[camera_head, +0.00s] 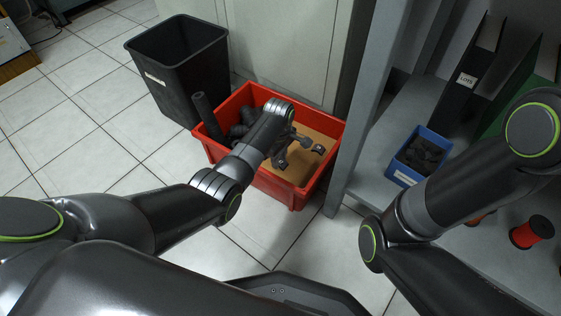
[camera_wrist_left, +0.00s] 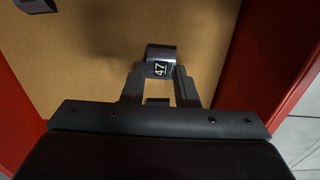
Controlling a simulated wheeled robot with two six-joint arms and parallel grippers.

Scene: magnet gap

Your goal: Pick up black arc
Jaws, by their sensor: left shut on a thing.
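My left gripper (camera_head: 281,160) reaches down into the red crate (camera_head: 269,187). It is shut on a black arc (camera_wrist_left: 161,56), which carries a white "47" label and lies between the fingers over the brown crate floor. The fingers and the lower part of the arc also show in the left wrist view (camera_wrist_left: 158,88). Another dark arc (camera_head: 318,149) lies apart on the crate floor. A dark piece (camera_wrist_left: 36,5) is cut off at the top left of the left wrist view. My right gripper is out of the picture; only its arm shows.
Dark cylindrical parts (camera_head: 203,108) stand in the crate's left side. A black bin (camera_head: 178,75) stands behind it. At the right is a grey shelf (camera_head: 372,170) with a blue box (camera_head: 405,174), a black binder (camera_head: 466,82) and a red-and-black spool (camera_head: 532,232). Tiled floor is free at left.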

